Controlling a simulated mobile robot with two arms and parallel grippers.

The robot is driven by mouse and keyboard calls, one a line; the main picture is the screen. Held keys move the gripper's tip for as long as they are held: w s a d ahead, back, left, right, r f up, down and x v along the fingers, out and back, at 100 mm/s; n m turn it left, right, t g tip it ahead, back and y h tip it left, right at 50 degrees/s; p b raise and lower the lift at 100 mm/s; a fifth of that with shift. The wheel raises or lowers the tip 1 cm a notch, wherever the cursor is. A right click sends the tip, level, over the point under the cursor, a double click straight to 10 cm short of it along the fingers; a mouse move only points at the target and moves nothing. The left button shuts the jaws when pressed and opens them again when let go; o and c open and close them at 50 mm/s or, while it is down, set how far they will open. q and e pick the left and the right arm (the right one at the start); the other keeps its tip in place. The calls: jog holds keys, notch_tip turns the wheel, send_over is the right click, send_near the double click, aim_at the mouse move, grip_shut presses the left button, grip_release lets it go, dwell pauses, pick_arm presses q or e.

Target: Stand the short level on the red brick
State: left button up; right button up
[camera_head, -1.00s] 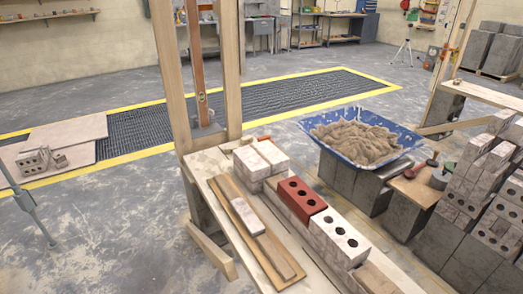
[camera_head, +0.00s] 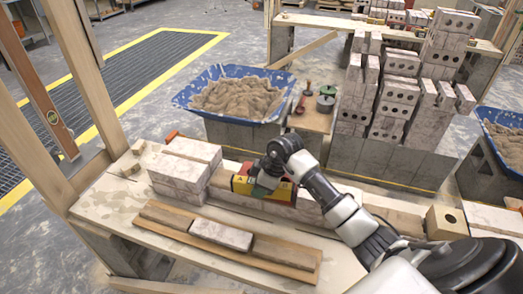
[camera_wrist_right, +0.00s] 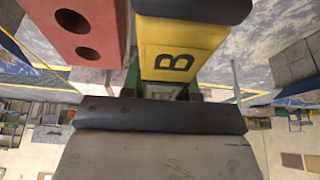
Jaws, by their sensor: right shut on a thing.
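My right gripper (camera_head: 262,184) reaches in from the right over the block row on the bench. The red brick (camera_wrist_right: 84,28), with round holes, is close beside the gripper at the upper left of the right wrist view. In the head view the brick is mostly hidden behind the gripper. I cannot tell whether the level touches it. My left gripper is not in view.
A pale block stack (camera_head: 183,172) stands left of the gripper. A pale slab (camera_head: 222,234) lies on planks (camera_head: 290,258) in front. A blue mortar tub (camera_head: 237,94) stands behind, with tall block stacks (camera_head: 392,95) at right. A red long level (camera_head: 45,108) leans at far left.

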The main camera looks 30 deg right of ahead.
jog(key=shift+m, duration=0.7)
jog(key=w+d+r+b, duration=0.1)
jog(key=w+d, duration=0.1)
jog(key=w, duration=0.1)
jog(key=w+d+r, duration=0.1)
jog(key=w+d, duration=0.1)
jog(key=d, duration=0.1)
jog(key=w+d+r+b, duration=0.1)
jog(key=w+d, duration=0.2)
jog(key=shift+w+d+r+b, duration=0.2)
jog(key=shift+w+r+b, duration=0.1)
jog(key=shift+b, duration=0.05)
jog(key=shift+t, duration=0.3)
notch_tip(320, 180, down, 5)
jog(key=b, duration=0.5)
jog(key=shift+r+b, duration=0.15)
jog(key=shift+b, duration=0.15)
jog(key=shift+f, duration=0.2)
jog(key=shift+b, duration=0.35)
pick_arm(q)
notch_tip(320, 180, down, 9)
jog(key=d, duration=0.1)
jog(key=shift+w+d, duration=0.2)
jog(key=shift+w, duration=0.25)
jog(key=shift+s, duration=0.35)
pick_arm(e)
jog(key=shift+f, duration=0.35)
